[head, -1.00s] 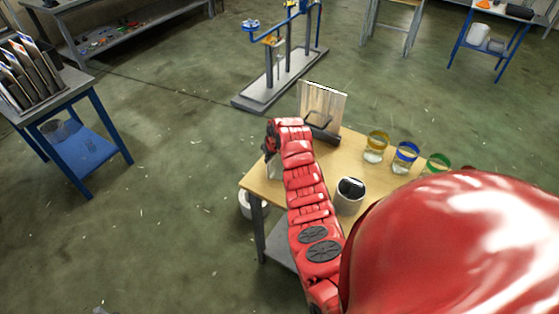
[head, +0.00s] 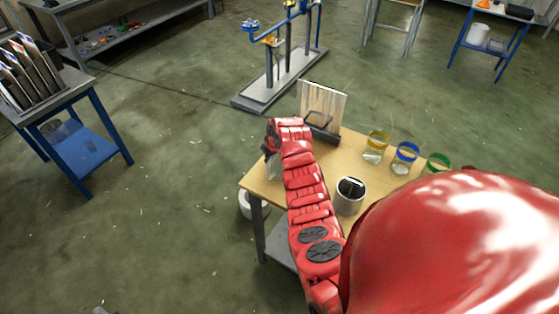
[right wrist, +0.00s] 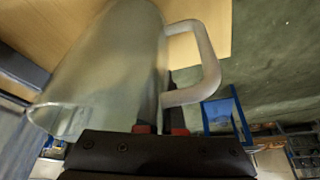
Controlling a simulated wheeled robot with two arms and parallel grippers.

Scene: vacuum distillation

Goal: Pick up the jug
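The jug (right wrist: 110,70) is clear and frosted-looking, with a pale angular handle (right wrist: 208,60) on its right side in the right wrist view. Its wide rim faces the lower left there. In the head view only a small pale part of it (head: 273,170) shows at the table's left edge, beside my right gripper (head: 268,146). In the right wrist view my right gripper (right wrist: 162,128) is right at the jug. A dark finger shows between the jug wall and the handle. The other finger is mostly hidden, so its grip is unclear. My left gripper is not in view.
A white bucket (head: 246,205) stands beside the table.

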